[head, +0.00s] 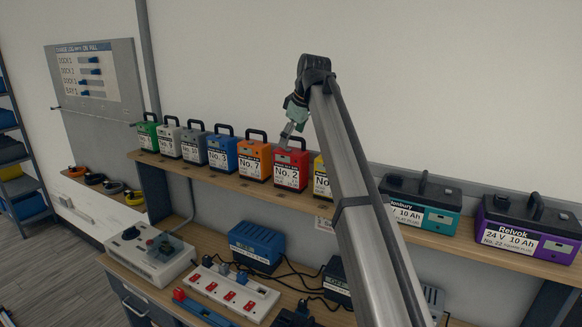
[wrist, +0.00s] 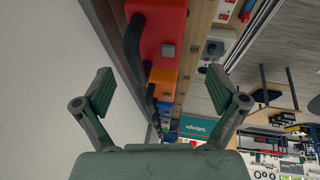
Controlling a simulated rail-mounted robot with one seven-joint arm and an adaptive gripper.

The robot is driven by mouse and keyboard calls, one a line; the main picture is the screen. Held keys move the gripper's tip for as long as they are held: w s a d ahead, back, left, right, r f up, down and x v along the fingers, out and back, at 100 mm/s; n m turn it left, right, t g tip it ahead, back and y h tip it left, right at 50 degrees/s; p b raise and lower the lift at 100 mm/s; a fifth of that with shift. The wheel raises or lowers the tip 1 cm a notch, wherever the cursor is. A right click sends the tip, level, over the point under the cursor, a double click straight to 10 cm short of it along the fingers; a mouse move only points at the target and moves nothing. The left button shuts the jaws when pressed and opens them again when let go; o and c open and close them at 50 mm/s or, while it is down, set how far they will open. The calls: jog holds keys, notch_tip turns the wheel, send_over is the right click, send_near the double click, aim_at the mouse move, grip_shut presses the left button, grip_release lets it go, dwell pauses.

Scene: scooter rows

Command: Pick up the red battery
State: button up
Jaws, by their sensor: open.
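The red battery (head: 290,170) stands upright on the wooden shelf, labelled No. 2, between an orange battery and a yellow one. Its black handle is partly hidden behind my gripper (head: 289,132), which is at the battery's top left. In the wrist view the red battery (wrist: 165,28) is at the top centre, with its dark handle (wrist: 133,42) on the left.
An orange battery (head: 253,162) stands close left of the red one, with blue, grey, white and green ones further along. A yellow battery (head: 321,178) on the right is partly hidden by my arm. Teal (head: 440,218) and purple (head: 520,238) packs stand further right. Chargers fill the bench below.

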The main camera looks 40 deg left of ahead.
aim_at(291, 163)
jog(key=shift+p+x, duration=1.45)
jog(key=shift+x, duration=1.15)
jog(key=shift+r, duration=0.1)
grip_shut()
jog(key=shift+w+a+r, duration=0.1)
